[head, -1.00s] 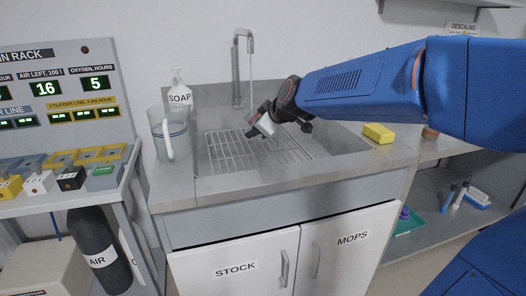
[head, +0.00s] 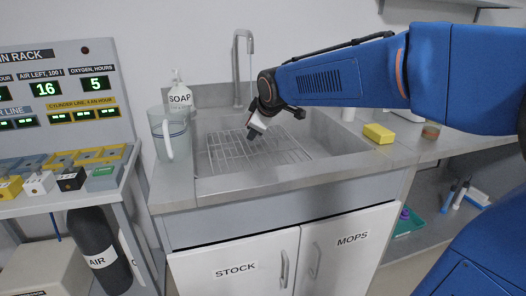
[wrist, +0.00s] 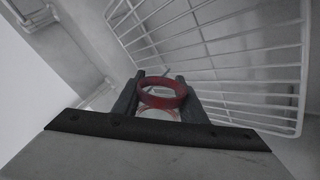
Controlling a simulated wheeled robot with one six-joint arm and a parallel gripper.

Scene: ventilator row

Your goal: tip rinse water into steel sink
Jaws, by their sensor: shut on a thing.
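The steel sink (head: 270,183) is set in the counter, with a wire rack (head: 225,155) in its basin. My gripper (head: 250,133) hangs over the basin, angled downward, above the rack. In the wrist view, my gripper (wrist: 160,77) is shut on a small red-rimmed ring-shaped thing (wrist: 162,101), perhaps a cup. Its body is hard to make out, and I cannot tell whether water is in it. A clear jug (head: 171,135) with a blue line and a handle stands on the counter left of the basin, apart from my gripper.
A tap (head: 237,70) rises behind the sink, with a thin line below its spout. A soap bottle (head: 179,95) stands behind the jug. A yellow sponge (head: 379,133) lies on the right counter. A rack of gauges (head: 60,90) stands at the left.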

